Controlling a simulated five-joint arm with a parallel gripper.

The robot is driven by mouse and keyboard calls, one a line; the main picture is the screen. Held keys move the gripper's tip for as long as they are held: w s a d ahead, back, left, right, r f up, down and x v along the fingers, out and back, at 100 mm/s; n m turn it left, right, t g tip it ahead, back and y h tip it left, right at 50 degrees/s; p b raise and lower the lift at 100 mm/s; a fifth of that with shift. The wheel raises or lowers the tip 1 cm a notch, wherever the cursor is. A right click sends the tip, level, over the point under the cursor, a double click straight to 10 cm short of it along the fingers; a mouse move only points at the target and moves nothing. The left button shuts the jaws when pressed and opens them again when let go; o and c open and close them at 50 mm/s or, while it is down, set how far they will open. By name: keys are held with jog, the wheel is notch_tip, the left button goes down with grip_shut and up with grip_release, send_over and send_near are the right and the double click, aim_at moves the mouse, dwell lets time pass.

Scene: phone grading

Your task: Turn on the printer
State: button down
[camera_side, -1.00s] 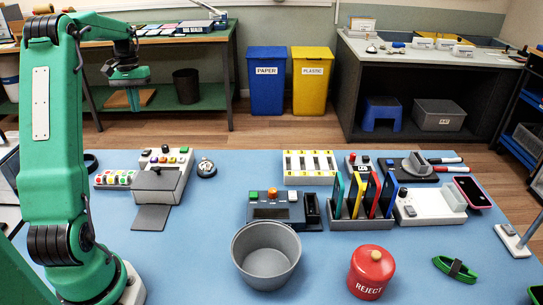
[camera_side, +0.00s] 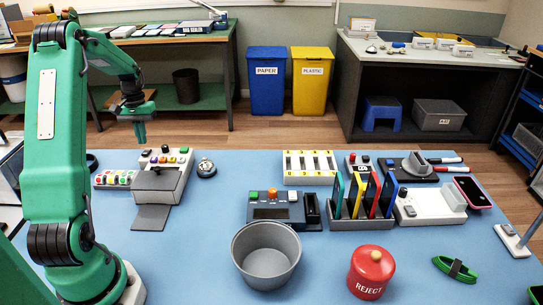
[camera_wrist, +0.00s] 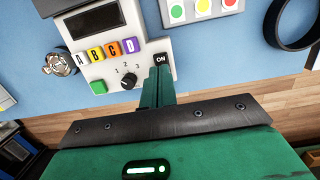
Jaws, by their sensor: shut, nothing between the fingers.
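The printer (camera_side: 160,183) is a light and dark grey box with a flat grey tray at its front, on the left of the blue table. Its control panel fills the top of the wrist view (camera_wrist: 97,72), with a dark display, letter buttons A to D, a 1-2-3 knob (camera_wrist: 128,81) and a green button (camera_wrist: 98,87). A black ON switch (camera_wrist: 161,58) sits at the panel's corner. My gripper (camera_side: 140,140) is shut and empty, pointing down by the printer's rear. In the wrist view its fingertips (camera_wrist: 160,72) appear just below the switch; contact cannot be told.
A pad of coloured buttons (camera_side: 115,179) lies left of the printer and a bell (camera_side: 206,169) right of it. A dark ring (camera_wrist: 292,22) lies beyond the pad. A grey bin (camera_side: 266,255) and a red reject pot (camera_side: 370,272) stand at the front.

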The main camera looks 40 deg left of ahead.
aim_at(147, 151)
jog(key=shift+s+d+f, duration=0.15)
jog(key=shift+f, duration=1.5)
jog(key=shift+s+d+f, duration=0.15)
jog(key=shift+f, duration=0.35)
jog(key=shift+w+a+r, duration=0.15)
jog(key=shift+w+a, duration=0.45)
